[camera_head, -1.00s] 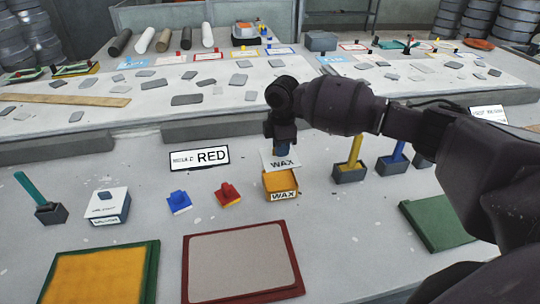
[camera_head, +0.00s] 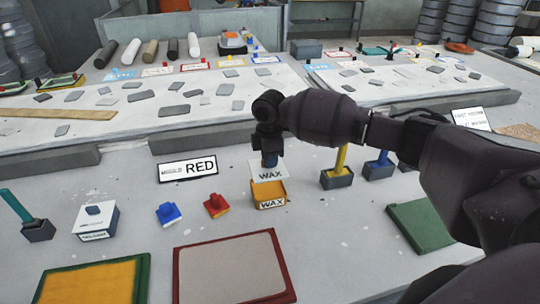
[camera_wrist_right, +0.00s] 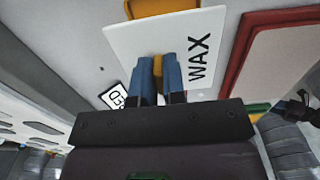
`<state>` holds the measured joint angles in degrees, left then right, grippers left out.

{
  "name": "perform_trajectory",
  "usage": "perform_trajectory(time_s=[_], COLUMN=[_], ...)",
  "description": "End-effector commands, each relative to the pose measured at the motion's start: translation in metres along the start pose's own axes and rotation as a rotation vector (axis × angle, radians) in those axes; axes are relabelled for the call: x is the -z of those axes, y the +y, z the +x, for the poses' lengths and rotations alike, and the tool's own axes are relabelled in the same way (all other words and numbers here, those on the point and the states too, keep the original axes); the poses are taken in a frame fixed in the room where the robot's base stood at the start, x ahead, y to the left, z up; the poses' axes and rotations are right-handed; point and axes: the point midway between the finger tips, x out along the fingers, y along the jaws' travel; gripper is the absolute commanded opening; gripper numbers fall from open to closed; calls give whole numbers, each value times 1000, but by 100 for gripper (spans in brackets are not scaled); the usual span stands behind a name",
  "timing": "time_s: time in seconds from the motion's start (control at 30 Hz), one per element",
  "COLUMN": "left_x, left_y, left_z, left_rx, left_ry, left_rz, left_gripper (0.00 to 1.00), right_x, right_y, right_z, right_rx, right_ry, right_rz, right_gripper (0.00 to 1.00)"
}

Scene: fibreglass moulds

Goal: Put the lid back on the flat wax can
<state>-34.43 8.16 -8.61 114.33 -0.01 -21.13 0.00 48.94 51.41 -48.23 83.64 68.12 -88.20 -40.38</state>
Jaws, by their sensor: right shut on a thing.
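The flat wax can (camera_head: 270,193) is an orange-yellow box with a white WAX label on its front, standing on the grey table. Its lid (camera_head: 268,173) is a white square plate marked WAX. My right gripper (camera_head: 269,162) is shut on the lid's small yellow knob (camera_wrist_right: 157,68), between blue fingers in the right wrist view. The lid is just above and towards the far side of the can; I cannot tell whether they touch. In the right wrist view, part of the can (camera_wrist_right: 160,7) sticks out past the lid (camera_wrist_right: 133,42). My left gripper is not in view.
Left of the can are a red block (camera_head: 216,206), a blue block (camera_head: 168,214) and a white-topped box (camera_head: 97,222). A RED sign (camera_head: 188,167) stands behind. Yellow-handled (camera_head: 340,168) and blue-handled (camera_head: 380,165) tools stand right. A red-edged panel (camera_head: 235,268) lies in front.

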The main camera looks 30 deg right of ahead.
Motion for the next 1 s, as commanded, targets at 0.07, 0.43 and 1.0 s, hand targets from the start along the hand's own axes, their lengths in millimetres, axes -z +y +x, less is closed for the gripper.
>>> perform_trajectory(time_s=[0.07,0.43,1.0], left_x=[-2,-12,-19], left_y=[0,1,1], left_z=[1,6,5], left_rx=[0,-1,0], left_ry=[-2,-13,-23], left_rz=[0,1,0], left_gripper=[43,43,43], right_x=[0,0,0], right_y=[0,0,0], right_z=[9,39,54], right_rx=[2,2,0], right_ry=[1,1,0], right_rz=[1,1,0], right_gripper=[0,0,0])
